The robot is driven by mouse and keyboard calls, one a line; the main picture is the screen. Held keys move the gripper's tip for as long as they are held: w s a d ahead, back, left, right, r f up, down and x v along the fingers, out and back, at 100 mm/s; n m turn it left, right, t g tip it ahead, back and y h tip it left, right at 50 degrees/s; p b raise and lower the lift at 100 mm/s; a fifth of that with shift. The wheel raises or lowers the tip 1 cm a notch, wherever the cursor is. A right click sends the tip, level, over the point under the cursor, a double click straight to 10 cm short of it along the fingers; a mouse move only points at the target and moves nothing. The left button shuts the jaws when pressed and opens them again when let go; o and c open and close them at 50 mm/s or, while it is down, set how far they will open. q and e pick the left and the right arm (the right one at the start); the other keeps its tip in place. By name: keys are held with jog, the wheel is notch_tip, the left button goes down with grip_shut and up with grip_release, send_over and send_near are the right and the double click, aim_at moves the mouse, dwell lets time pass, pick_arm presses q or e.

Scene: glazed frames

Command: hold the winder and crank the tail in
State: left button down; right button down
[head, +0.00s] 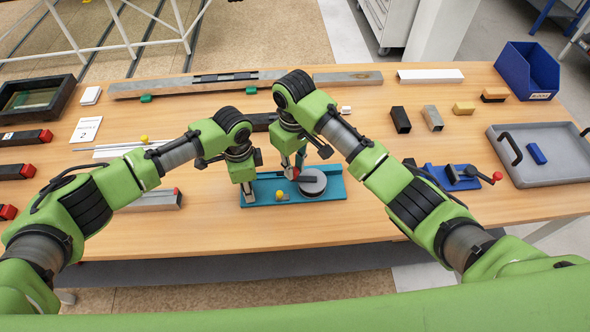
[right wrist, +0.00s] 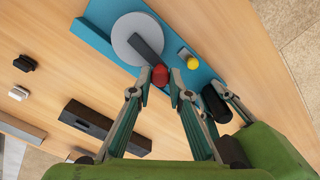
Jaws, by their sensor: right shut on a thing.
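The winder has a teal base (head: 262,187), also in the right wrist view (right wrist: 190,52). On it sit a grey drum (head: 313,186), a dark crank arm (right wrist: 148,45) with a red knob (right wrist: 160,75), and a small yellow piece (head: 280,195). My right gripper (right wrist: 160,80) is shut on the red knob. My left gripper (head: 248,192) is down at the left end of the base. In the right wrist view its fingers are beside a black cylindrical grip (right wrist: 215,103); whether they touch it is hidden. I cannot make out a tail.
A blue fixture (head: 450,177) with a red-tipped lever and a grey tray (head: 545,175) stand to the right. Small blocks (head: 432,118) and a blue bin (head: 527,75) are behind. Metal bars (head: 195,85) lie along the back.

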aim_at(310, 168)
jog(key=m, duration=0.1)
jog(key=w+m, duration=0.1)
jog(key=m, duration=0.1)
jog(key=w+m, duration=0.1)
jog(key=shift+d+r+m, duration=0.1)
jog(key=shift+d+m, duration=0.2)
jog(key=m, duration=0.2)
jog(key=w+d+m, duration=0.1)
jog(key=shift+w+d+m, duration=0.1)
jog(key=shift+w+m, duration=0.1)
jog(key=shift+m, duration=0.2)
jog(key=m, duration=0.1)
jog(key=d+m, duration=0.1)
jog(key=m, duration=0.2)
jog(key=shift+w+d, duration=0.3)
jog(key=shift+w, duration=0.1)
jog(key=shift+w+d+m, duration=0.1)
jog(key=shift+d+m, duration=0.3)
jog(key=shift+m, duration=0.55)
jog(key=shift+w+d+m, duration=0.1)
jog(key=shift+d+m, duration=0.3)
jog(key=shift+m, duration=0.55)
jog(key=shift+d, duration=0.1)
jog(key=c, duration=1.9)
grip_release()
jog(key=shift+s, duration=0.1)
